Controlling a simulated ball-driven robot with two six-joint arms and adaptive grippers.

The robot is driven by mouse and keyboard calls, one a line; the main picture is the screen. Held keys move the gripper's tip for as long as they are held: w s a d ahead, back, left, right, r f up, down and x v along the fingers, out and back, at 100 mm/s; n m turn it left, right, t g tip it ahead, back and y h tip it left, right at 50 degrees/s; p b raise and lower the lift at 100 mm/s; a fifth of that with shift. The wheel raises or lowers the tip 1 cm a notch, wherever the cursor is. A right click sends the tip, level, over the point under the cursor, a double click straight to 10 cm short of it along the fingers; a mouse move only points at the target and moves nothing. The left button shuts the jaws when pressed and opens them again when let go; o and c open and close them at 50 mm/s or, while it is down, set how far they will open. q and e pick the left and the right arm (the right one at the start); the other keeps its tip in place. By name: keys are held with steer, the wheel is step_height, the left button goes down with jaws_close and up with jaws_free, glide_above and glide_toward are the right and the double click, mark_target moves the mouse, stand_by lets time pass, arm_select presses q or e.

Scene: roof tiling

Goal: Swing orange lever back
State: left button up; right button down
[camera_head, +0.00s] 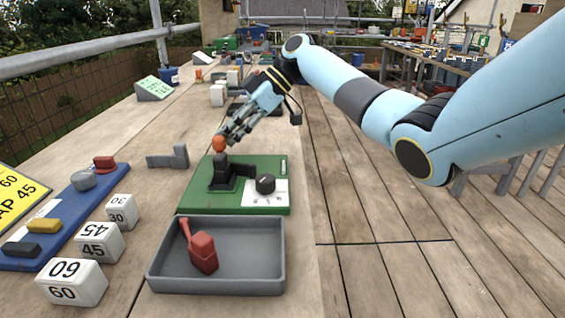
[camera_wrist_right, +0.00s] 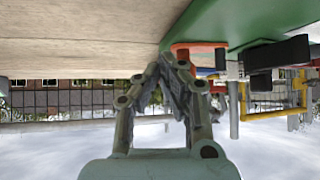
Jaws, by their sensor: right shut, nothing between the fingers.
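The orange lever knob (camera_head: 219,143) tops a short dark lever base (camera_head: 221,174) on a green board (camera_head: 265,168). A black dial (camera_head: 265,184) sits on a white scale to its right. My right gripper (camera_head: 226,134) is shut and empty, its fingertips right at the knob from behind and to the right; I cannot tell whether they touch. In the right wrist view the closed fingertips (camera_wrist_right: 170,62) show beside an orange-red part (camera_wrist_right: 197,48) under the green board (camera_wrist_right: 235,20); whether that part is the knob is unclear. My left gripper is out of view.
A grey tray (camera_head: 270,255) with a red tool (camera_head: 203,252) lies in front of the board. Grey L-shaped piece (camera_head: 168,158), number blocks (camera_head: 72,282) and a blue rack (camera_head: 60,237) are to the left. Deck planks (camera_head: 370,270) at the right are clear.

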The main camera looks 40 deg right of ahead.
steer(key=shift+w+a, duration=0.1)
steer(key=shift+a, duration=0.05)
stand_by(0.5)
steer(key=v, duration=1.2)
steer(key=shift+f, duration=0.1)
